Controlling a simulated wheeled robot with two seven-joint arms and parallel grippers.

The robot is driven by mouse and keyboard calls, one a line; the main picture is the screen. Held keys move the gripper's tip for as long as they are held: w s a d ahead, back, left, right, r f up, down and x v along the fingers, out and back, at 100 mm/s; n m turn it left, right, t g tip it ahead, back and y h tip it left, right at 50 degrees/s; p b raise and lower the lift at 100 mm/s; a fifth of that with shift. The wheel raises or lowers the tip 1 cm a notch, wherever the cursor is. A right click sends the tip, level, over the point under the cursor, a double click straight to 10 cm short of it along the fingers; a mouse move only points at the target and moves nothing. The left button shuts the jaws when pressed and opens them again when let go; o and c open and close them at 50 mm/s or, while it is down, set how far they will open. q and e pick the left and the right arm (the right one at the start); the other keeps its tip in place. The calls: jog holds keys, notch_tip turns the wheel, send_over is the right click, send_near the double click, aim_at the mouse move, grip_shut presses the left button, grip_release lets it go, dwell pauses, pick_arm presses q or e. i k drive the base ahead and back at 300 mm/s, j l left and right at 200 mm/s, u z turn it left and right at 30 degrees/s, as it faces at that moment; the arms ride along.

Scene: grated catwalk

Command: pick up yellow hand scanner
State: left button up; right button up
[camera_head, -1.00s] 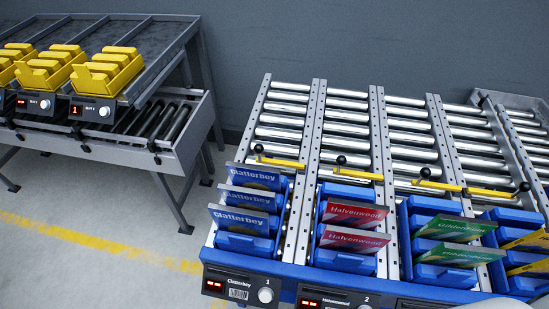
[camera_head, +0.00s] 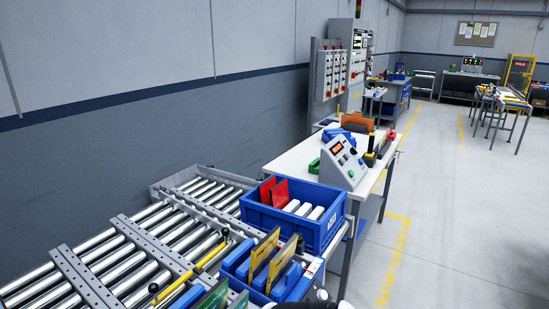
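A small black and yellow item (camera_head: 370,158) stands upright on the white workbench (camera_head: 296,158), just right of a grey control box. It may be the yellow hand scanner, but it is too small to tell for sure. Neither of my grippers shows in this view. A pale rounded shape at the bottom edge may be part of my own arm.
A grey box with a red display (camera_head: 342,163) stands on the workbench. A blue crate (camera_head: 322,232) with red cards and white items stands before the bench. Roller lanes (camera_head: 150,250) fill the lower left. The floor at right (camera_head: 450,220) is clear.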

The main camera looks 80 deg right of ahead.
aim_at(369, 154)
jog(key=l+z, duration=0.1)
jog(key=z, duration=0.35)
jog(key=k+l+z, duration=0.1)
jog(key=z, duration=0.35)
jog(key=l+z, duration=0.1)
jog(key=z, duration=0.4)
jog(key=l+z, duration=0.15)
jog(key=z, duration=0.3)
jog(key=l+z, duration=0.25)
jog(key=l, duration=0.2)
jog(key=i+l+z, duration=0.15)
jog(key=l+z, duration=0.15)
jog(key=l, duration=0.15)
jog(key=i+l+z, duration=0.25)
jog(key=l, duration=0.15)
jog(key=i+l, duration=0.1)
jog(key=l, duration=0.5)
jog(key=u, duration=3.6)
jog(key=k+l+z, duration=0.15)
jog(key=z, duration=0.35)
jog(key=l+z, duration=0.3)
jog(key=z, duration=0.15)
jog(key=k+l+z, duration=0.2)
jog(key=l+z, duration=0.15)
jog(key=l, duration=0.8)
jog(key=l+z, duration=0.35)
jog(key=l, duration=0.75)
jog(key=k, duration=0.1)
